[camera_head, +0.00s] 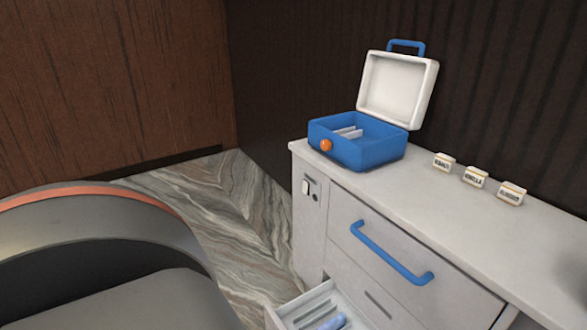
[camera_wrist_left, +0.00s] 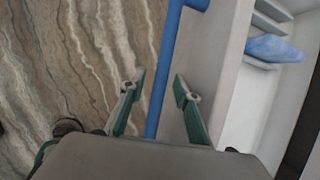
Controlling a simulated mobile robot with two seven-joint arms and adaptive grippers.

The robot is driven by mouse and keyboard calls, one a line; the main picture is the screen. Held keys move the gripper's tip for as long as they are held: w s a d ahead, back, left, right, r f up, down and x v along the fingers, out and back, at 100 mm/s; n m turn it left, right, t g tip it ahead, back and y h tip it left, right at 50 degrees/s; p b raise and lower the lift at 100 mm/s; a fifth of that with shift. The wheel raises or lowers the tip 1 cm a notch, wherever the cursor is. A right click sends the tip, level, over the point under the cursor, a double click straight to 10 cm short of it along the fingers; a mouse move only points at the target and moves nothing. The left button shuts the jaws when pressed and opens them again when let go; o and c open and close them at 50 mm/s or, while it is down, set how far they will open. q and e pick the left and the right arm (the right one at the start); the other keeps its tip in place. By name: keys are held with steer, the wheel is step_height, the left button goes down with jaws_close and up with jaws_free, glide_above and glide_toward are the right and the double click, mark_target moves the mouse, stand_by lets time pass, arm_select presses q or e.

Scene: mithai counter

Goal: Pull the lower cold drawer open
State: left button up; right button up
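The lower cold drawer (camera_head: 281,318) is partly out of the white counter cabinet at the bottom of the head view. Its compartments and a blue item (camera_head: 331,322) inside show; its front and handle are cut off there. In the left wrist view the drawer front (camera_wrist_left: 212,50) stands beside the open interior, with a blue bar handle (camera_wrist_left: 169,55) along it. My left gripper (camera_wrist_left: 160,82) is open, its green fingers on either side of the handle with gaps visible. I cannot tell how deep the handle sits between them. My right gripper is not in view.
The closed upper drawer (camera_head: 365,270) has a blue handle (camera_head: 388,254). On the counter (camera_head: 420,183) stand an open blue box (camera_head: 372,153) and three small labelled blocks (camera_head: 475,177). Marbled floor (camera_head: 225,195) lies clear left of the cabinet.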

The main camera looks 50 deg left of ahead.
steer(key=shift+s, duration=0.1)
arm_select(q)
steer(key=shift+r, duration=0.2)
step_height(320, 180, up, 10)
steer(key=shift+f, duration=0.15)
stand_by(0.5)
stand_by(0.5)
steer(key=s+d+r+n+t, duration=0.15)
steer(key=r+n, duration=0.45)
steer(key=r, duration=0.9)
steer(key=s+r+n+t, duration=0.25)
steer(key=r+n, duration=0.25)
steer(key=r, duration=1)
steer(key=w+d+f+n+t+h+p, duration=0.1)
steer(key=d+f+t+h+p, duration=0.1)
steer(key=d, duration=0.6)
steer(key=w+d+f+n+t+h+p, duration=0.1)
steer(key=d+f+n+t+h+p, duration=0.1)
steer(key=d, duration=0.6)
step_height(320, 180, down, 2)
steer(key=h+p, duration=0.1)
steer(key=h, duration=0.2)
steer(key=shift+w+d, duration=0.15)
steer(key=shift+w, duration=0.15)
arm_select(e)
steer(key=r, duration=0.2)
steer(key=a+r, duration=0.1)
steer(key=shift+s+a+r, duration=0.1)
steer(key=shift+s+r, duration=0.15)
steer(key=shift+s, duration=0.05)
